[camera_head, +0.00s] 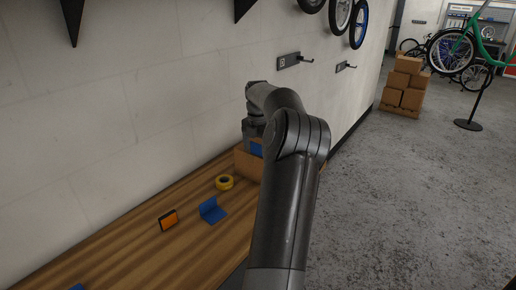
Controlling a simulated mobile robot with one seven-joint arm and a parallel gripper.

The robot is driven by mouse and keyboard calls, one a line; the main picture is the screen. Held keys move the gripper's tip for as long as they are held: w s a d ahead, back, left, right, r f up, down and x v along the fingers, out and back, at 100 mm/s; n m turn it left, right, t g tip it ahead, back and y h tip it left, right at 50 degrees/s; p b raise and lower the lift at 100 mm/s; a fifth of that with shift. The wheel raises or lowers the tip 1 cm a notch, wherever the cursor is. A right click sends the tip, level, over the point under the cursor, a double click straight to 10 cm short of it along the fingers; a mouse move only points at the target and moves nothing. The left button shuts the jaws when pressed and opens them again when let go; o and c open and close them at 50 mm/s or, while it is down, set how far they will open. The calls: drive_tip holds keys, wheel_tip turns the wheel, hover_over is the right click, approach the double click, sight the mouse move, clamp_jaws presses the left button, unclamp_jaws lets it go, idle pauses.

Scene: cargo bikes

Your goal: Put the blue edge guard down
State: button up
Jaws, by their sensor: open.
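A blue L-shaped edge guard (212,210) lies on the wooden bench, with one flap standing up. A second blue piece (256,149) shows under my gripper at the cardboard box (246,164). I cannot tell whether it is in the box or against it, or whether it is also an edge guard. My gripper (252,139) is over the box's far left part, at the far end of the bench. It is open; its fingertips are hard to make out. My arm hides much of the box.
On the wooden bench (130,250) are a yellow tape roll (225,182) and an orange block with dark edges (168,220). A blue bit (77,287) shows at the bottom edge. The wall borders the bench on the left. The grey floor (410,210) at right is clear.

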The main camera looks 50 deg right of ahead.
wheel_tip(320, 180, up, 12)
drive_tip(key=w+a+r+m+t+h, duration=0.1)
drive_tip(key=w+a+r+m, duration=0.2)
drive_tip(key=a, duration=1.3)
drive_tip(key=w+a+r+m+h, duration=0.2)
drive_tip(key=w+a+r+m, duration=0.1)
drive_tip(key=a, duration=1.3)
drive_tip(key=s+a+f+m+t, duration=0.25)
drive_tip(key=s+a+m, duration=0.5)
drive_tip(key=a, duration=0.75)
drive_tip(key=s+a+f+m+t+y, duration=0.1)
drive_tip(key=s+a+f+m, duration=0.1)
drive_tip(key=s+a+f, duration=0.2)
drive_tip(key=s+a+f+m+t+y, duration=0.1)
drive_tip(key=s+a+f, duration=0.3)
drive_tip(key=s, duration=0.5)
drive_tip(key=shift+s+f+m+y, duration=0.25)
drive_tip(key=shift+f+m+y, duration=0.25)
drive_tip(key=shift+m, duration=0.25)
drive_tip(key=shift+o, duration=0.2)
